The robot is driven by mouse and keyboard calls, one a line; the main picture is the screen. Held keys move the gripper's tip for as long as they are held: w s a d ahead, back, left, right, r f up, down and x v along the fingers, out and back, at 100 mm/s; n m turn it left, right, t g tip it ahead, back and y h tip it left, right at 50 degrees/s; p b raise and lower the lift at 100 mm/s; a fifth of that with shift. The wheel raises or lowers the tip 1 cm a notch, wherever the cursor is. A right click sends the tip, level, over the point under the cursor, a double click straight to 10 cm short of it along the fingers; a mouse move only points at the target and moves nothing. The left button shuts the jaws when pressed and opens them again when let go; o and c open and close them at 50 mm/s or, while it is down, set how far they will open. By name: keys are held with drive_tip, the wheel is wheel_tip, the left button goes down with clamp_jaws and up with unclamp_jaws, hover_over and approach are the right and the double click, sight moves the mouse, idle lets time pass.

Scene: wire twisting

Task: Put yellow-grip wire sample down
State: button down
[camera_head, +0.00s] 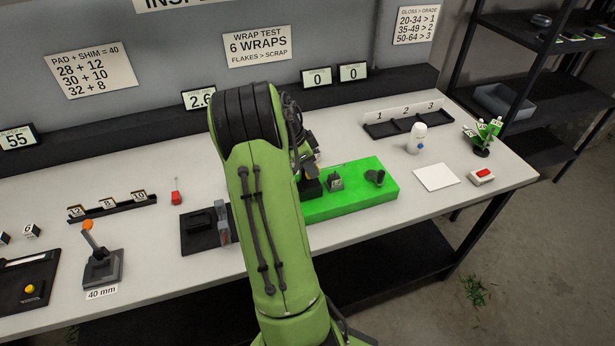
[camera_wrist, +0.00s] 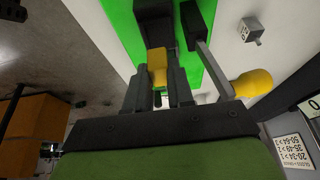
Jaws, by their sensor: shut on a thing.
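The yellow grip of the wire sample (camera_wrist: 157,67) is between the two dark fingers of my gripper (camera_wrist: 156,82) in the wrist view. My gripper is shut on it. The grip points towards a dark block (camera_wrist: 154,22) on the green base (camera_wrist: 120,20); I cannot tell whether they touch. The wire itself cannot be made out. In the head view my green arm hides most of the gripper and the sample, above the left part of the green base (camera_head: 350,203).
A grey lever with a yellow knob (camera_wrist: 252,83) stands close beside the fingers in the wrist view. A white bottle (camera_head: 417,139) and white pad (camera_head: 436,177) stand right. Bare table lies between.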

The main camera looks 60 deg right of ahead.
drive_tip(key=f, duration=0.3)
drive_tip(key=shift+w+f, duration=0.15)
drive_tip(key=shift+w, duration=0.2)
drive_tip(key=shift+s, duration=0.15)
drive_tip(key=shift+f, duration=0.2)
drive_tip(key=c, duration=1)
unclamp_jaws()
drive_tip(key=shift+r, duration=0.15)
